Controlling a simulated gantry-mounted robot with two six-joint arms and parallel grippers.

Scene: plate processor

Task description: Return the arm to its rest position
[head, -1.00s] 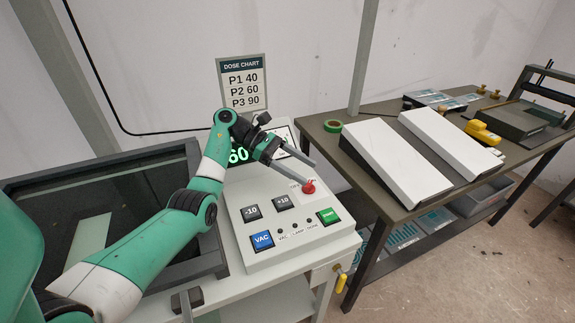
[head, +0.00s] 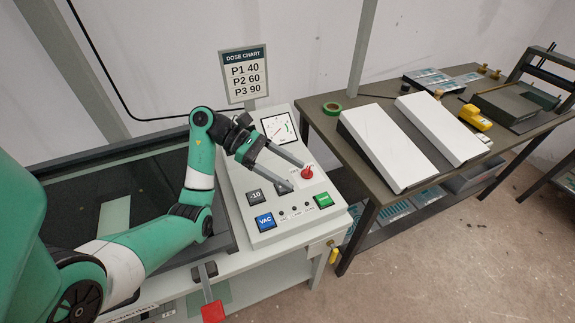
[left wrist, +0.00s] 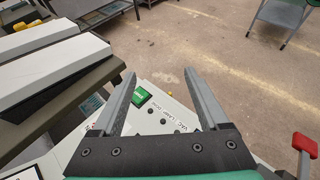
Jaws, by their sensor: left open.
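My left arm reaches in from the left in the head view, over the exposure unit's dark glass (head: 75,215). My left gripper (head: 294,177) is open and empty, with its two grey fingers over the sloped control panel (head: 245,215). One fingertip overlaps the +10 button, which is largely hidden. Contact cannot be told. The -10 button (head: 256,196), blue VAC button (head: 265,221) and green button (head: 323,200) are visible. The left wrist view shows the spread fingers (left wrist: 160,75) with the green button (left wrist: 141,97) between them.
A red-ended handle (head: 212,311) sticks out at the unit's front.

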